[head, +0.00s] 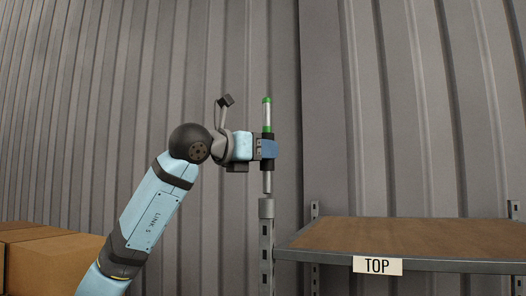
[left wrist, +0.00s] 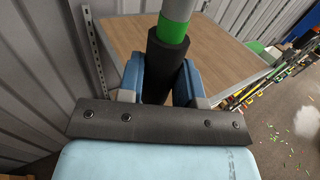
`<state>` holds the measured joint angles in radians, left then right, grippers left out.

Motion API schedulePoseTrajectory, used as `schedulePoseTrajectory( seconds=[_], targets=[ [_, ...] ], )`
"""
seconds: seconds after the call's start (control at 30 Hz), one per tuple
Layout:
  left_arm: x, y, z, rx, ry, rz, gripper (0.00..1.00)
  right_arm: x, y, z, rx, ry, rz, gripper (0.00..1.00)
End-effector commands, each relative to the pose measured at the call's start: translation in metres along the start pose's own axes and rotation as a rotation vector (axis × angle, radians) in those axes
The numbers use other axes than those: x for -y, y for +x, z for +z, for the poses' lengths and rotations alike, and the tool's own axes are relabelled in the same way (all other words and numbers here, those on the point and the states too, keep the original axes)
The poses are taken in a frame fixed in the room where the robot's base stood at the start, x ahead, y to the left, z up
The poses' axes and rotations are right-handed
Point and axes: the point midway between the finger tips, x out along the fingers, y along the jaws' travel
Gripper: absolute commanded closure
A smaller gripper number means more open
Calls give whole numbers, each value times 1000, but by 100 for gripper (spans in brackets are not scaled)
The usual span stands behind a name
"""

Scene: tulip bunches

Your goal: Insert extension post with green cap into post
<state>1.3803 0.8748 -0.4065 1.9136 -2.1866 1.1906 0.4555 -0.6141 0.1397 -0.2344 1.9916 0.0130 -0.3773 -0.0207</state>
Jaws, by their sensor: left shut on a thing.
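The extension post (head: 267,117) is a grey tube with a green cap (head: 267,100) at its upper end. It stands upright in my left gripper (head: 267,149), which is shut on its dark middle part. Its lower grey end points down at the top of the shelf's post (head: 266,210); in the head view the two line up, and I cannot tell whether they touch. In the left wrist view the extension post (left wrist: 178,12) shows a green band and a black sleeve between the blue fingers (left wrist: 165,85). The lower end is hidden there. My right gripper is not in view.
A shelf with a brown board (head: 400,236) and a "TOP" label (head: 377,265) lies right of the post. Cardboard boxes (head: 45,262) stand at the lower left. A corrugated metal wall (head: 400,100) is behind. Small coloured items litter the floor in the left wrist view.

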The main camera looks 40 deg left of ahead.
Motion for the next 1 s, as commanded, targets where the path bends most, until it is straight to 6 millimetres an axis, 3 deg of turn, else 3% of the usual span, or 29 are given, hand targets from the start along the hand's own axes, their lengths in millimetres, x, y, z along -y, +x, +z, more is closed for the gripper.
schedulePoseTrajectory(
  seconds=[1.0],
  targets=[
    [0, 0, -26, 1, 0, 0, 95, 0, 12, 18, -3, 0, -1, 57]
  ],
)
